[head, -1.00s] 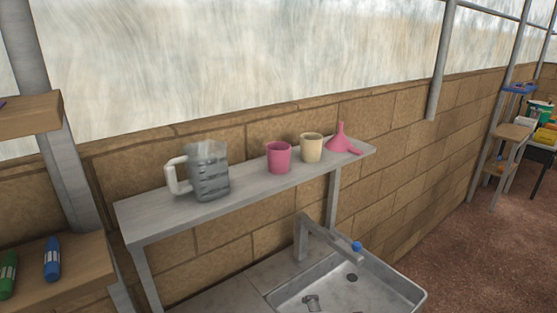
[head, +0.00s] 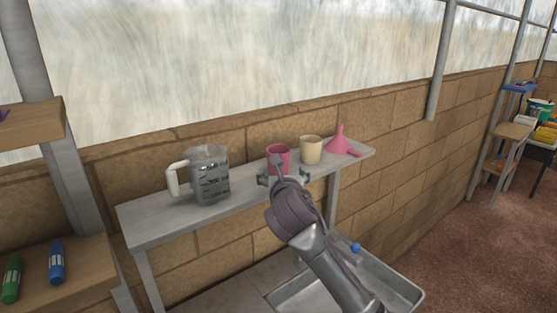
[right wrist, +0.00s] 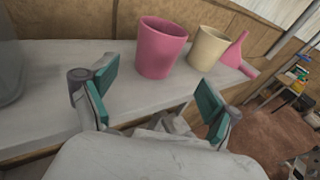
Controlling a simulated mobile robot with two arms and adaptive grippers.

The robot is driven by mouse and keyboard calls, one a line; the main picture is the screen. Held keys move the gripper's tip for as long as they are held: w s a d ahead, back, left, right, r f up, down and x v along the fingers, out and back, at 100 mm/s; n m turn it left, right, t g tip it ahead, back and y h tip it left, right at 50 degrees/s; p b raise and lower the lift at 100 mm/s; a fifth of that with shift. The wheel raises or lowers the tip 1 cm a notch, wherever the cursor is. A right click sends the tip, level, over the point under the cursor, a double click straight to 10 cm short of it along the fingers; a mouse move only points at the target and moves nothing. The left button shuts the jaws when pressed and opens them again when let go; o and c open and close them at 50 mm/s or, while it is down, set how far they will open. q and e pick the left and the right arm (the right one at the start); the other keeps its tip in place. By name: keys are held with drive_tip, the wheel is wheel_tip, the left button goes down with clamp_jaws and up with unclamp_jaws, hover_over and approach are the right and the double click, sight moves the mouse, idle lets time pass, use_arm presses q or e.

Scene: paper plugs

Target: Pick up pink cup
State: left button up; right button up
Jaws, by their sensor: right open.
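The pink cup (head: 279,154) stands upright on the grey shelf (head: 160,221), between the measuring jug and the cream cup. In the head view my right gripper hides its lower part. It shows whole in the right wrist view (right wrist: 160,50). My right gripper (right wrist: 158,92) is open and empty, with its teal-padded fingers spread apart. In the head view the right gripper (head: 283,177) is at the shelf's front edge, in front of the pink cup. In the right wrist view the cup is beyond the fingertips, not between them. My left gripper is not in view.
A clear measuring jug (head: 211,177) stands left of the pink cup. A metal sink (head: 398,292) lies below; a block wall (head: 240,139) stands behind.

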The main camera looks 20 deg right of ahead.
drive_tip(key=x, duration=0.2)
drive_tip(key=shift+w+p, duration=0.3)
drive_tip(key=shift+w, duration=0.05)
drive_tip(key=shift+w+p, duration=0.25)
drive_tip(key=shift+p, duration=0.05)
drive_tip(key=p+x, duration=0.2)
drive_tip(key=x, duration=0.1)
drive_tip(key=shift+w+f, duration=0.15)
drive_tip(key=shift+w, duration=0.05)
drive_tip(key=shift+w+f, duration=0.25)
drive_tip(key=shift+w, duration=0.35)
drive_tip(key=shift+s, duration=0.15)
drive_tip(key=c, duration=1.2)
drive_tip(key=shift+d+r, duration=0.1)
drive_tip(key=shift+r, duration=0.05)
drive_tip(key=shift+c, duration=0.2)
